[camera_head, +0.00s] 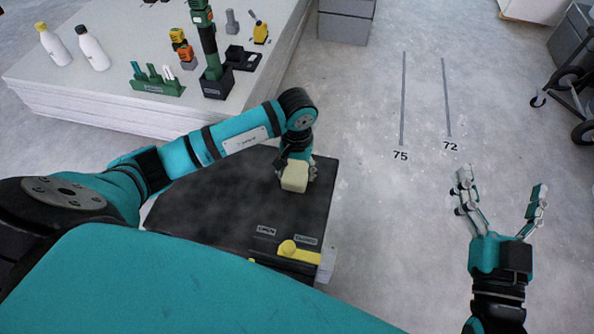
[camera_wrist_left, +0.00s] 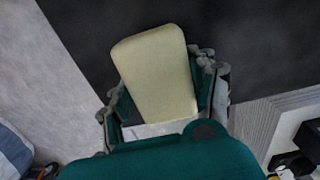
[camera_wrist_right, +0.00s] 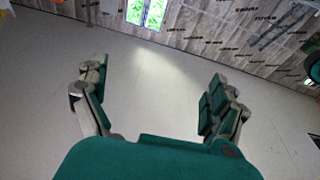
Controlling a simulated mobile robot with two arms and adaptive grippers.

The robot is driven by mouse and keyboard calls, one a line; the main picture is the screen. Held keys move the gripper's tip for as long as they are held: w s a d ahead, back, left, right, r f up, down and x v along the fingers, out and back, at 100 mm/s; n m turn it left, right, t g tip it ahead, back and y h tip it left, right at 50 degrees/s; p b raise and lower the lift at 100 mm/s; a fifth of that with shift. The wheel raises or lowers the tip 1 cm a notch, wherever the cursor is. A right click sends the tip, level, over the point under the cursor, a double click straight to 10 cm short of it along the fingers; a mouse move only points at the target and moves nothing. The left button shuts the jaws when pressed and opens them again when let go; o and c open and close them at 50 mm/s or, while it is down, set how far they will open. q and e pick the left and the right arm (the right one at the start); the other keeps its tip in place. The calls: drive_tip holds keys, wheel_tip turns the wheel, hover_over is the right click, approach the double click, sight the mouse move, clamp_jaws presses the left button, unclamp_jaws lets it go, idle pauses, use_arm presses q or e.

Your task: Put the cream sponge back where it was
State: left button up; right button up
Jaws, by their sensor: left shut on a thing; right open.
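The cream sponge (camera_head: 295,176) is a small pale block over the dark top of the black box (camera_head: 225,205) in the head view. My left gripper (camera_head: 297,170) is shut on it. In the left wrist view the sponge (camera_wrist_left: 156,72) sits between the fingers of the left gripper (camera_wrist_left: 163,95), with the dark surface behind it. I cannot tell whether the sponge touches that surface. My right gripper (camera_head: 503,200) is open and empty over the floor at the right; it also shows open in the right wrist view (camera_wrist_right: 155,95).
A yellow latch (camera_head: 288,247) and two labels are on the box's front edge. A stack of pale panels (camera_head: 110,105) at the upper left carries bottles, a green power tool and other items. Floor lines marked 75 and 72 (camera_head: 450,146) lie right of the box. A wheeled cart (camera_head: 575,90) stands far right.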

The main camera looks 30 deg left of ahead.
drive_tip(key=shift+r, duration=0.15)
use_arm(q)
drive_tip(key=shift+f, duration=0.1)
drive_tip(key=o, duration=1)
drive_tip(key=shift+o, duration=0.2)
use_arm(e)
drive_tip(key=shift+s+r+t, duration=0.1)
drive_tip(key=shift+r+t, duration=0.2)
drive_tip(key=shift+t, duration=0.1)
